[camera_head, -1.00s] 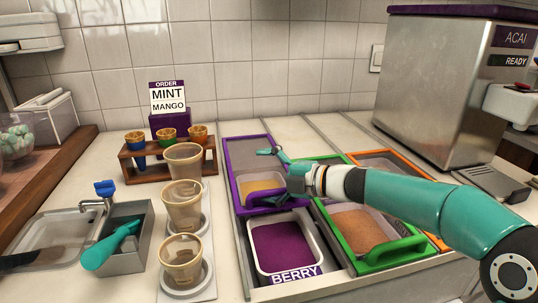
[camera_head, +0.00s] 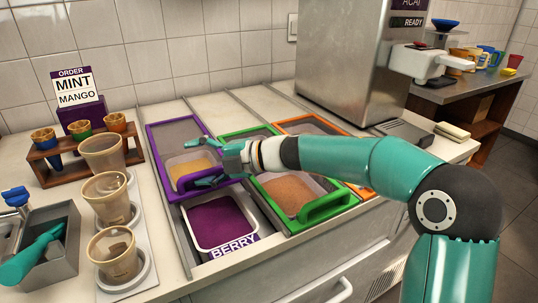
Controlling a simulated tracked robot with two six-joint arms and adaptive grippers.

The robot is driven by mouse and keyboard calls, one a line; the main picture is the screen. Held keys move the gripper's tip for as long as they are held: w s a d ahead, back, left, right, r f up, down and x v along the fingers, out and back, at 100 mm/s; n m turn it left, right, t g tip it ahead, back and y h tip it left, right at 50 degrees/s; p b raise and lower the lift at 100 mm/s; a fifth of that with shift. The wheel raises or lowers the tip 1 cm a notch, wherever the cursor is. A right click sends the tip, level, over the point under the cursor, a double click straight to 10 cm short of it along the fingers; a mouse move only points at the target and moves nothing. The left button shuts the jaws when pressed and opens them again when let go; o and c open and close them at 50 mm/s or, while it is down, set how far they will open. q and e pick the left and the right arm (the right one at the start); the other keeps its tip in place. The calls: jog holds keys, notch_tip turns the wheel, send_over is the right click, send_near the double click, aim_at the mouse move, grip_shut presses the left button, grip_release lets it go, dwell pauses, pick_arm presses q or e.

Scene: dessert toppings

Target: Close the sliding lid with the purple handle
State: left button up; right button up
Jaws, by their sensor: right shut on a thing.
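The sliding lid (camera_head: 158,148) is a purple frame with a grey clear panel, lying over the rear of the left column of the counter. Its purple handle (camera_head: 181,196) is along its front edge. My right gripper (camera_head: 202,163) is at the lid, its teal fingers spread along it, and is shut on the handle, whose right part it hides. In front of the lid, the berry bin (camera_head: 254,240) is uncovered and shows dark purple filling. A bin of yellow-tan topping (camera_head: 187,170) shows behind the handle. My left gripper is out of view.
A green-handled lid (camera_head: 329,206) and an orange-framed lid (camera_head: 300,122) lie to the right, under my right arm. Clear cups (camera_head: 112,202) stand left on a white tray. A cup rack (camera_head: 88,156) and steel machine (camera_head: 350,55) stand behind.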

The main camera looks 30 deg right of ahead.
jog(key=shift+t, duration=0.3)
jog(key=s+d+r, duration=0.1)
jog(key=d+r, duration=0.1)
jog(key=shift+s+d+r, duration=0.25)
jog(key=shift+s+r, duration=0.1)
jog(key=shift+c, duration=0.8)
jog(key=shift+s+d+r, duration=0.15)
jog(key=shift+s+d, duration=0.05)
jog(key=shift+s, duration=0.3)
jog(key=shift+c, duration=1.3)
jog(key=f+p+v, duration=0.2)
jog(key=v, duration=1.1)
jog(key=shift+s, duration=0.4)
